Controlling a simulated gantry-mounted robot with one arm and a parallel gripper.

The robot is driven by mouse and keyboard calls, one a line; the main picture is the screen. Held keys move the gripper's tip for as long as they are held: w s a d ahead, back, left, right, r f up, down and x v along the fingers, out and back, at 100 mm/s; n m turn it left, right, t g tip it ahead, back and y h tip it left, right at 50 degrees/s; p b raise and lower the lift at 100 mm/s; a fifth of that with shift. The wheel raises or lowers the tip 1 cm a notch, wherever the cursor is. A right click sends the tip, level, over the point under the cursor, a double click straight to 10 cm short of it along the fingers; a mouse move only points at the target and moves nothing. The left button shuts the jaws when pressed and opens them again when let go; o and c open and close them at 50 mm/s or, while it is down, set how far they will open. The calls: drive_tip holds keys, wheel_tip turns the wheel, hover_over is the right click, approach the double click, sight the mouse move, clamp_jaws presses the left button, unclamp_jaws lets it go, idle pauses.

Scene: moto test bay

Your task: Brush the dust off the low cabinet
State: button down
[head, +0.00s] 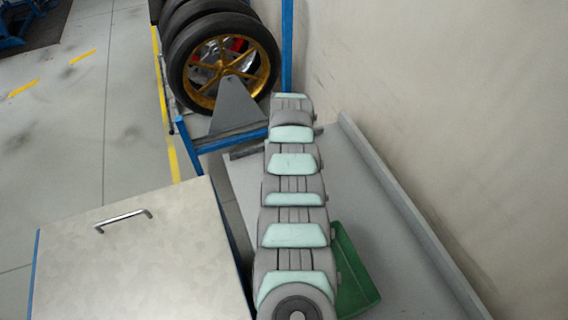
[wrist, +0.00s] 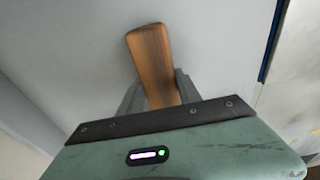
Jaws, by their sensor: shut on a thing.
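My gripper (wrist: 158,88) shows in the wrist view, its two grey fingers closed on either side of a wooden handle (wrist: 150,50). The handle is brown and tilts slightly; whatever is at its other end is hidden by the gripper body. A plain light grey surface (wrist: 70,50) lies behind it. In the head view my arm covers the gripper and the handle. A grey low top (head: 400,285) runs along the wall under my arm, and I take it for the low cabinet. I cannot make out dust on it.
A green tray (head: 352,275) lies on the grey top, partly behind my arm. A metal-topped unit with a bar handle (head: 130,265) stands at lower left. Wheels with tyres (head: 222,62) sit on a blue stand (head: 190,135) at the back. The floor at left is open.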

drive_tip(key=shift+r+p, duration=2.65)
drive_tip(key=shift+r, duration=0.35)
drive_tip(key=shift+r+p, duration=1.1)
drive_tip(key=shift+r, duration=0.35)
drive_tip(key=shift+r, duration=0.25)
drive_tip(key=s+a+r+m+p, duration=0.1)
drive_tip(key=r+p, duration=0.8)
drive_tip(key=r, duration=0.9)
drive_tip(key=s+a+r+m+p, duration=0.2)
drive_tip(key=r+p, duration=0.8)
drive_tip(key=r, duration=0.9)
drive_tip(key=s+a, duration=0.1)
drive_tip(key=s, duration=0.1)
drive_tip(key=shift+s+a, duration=0.35)
drive_tip(key=shift+s, duration=0.05)
